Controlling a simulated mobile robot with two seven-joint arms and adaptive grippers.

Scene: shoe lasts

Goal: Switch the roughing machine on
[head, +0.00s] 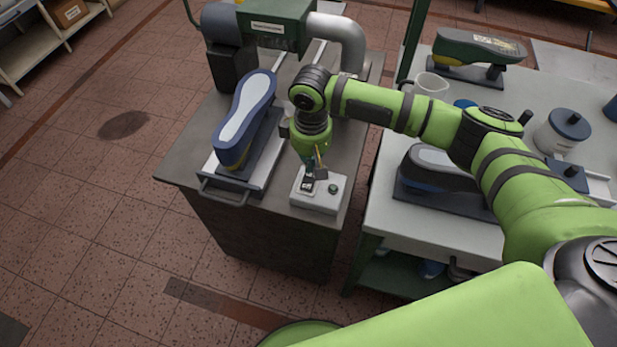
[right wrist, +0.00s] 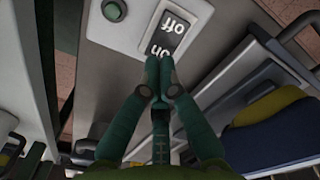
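The roughing machine (head: 272,22), a green housing with a grey pipe, stands at the back of a grey cabinet. A pale control box (head: 318,204) sits at the cabinet's front right corner. It carries a black rocker switch (head: 308,185) and a round green button (head: 333,188). The right wrist view shows the rocker (right wrist: 170,33) marked "off" and "on". My right gripper (head: 317,168) points down at the rocker. Its fingertips (right wrist: 158,62) are together with nothing between them, over the rocker's "on" end. I cannot tell whether they touch. My left gripper is not in view.
A blue and white shoe form (head: 244,118) sits on a sliding carriage (head: 272,160) left of the box. The bench (head: 385,225) on the right holds more shoe forms (head: 436,165), a white mug (head: 431,86) and a lidded jar (head: 562,132). A gap separates bench and cabinet.

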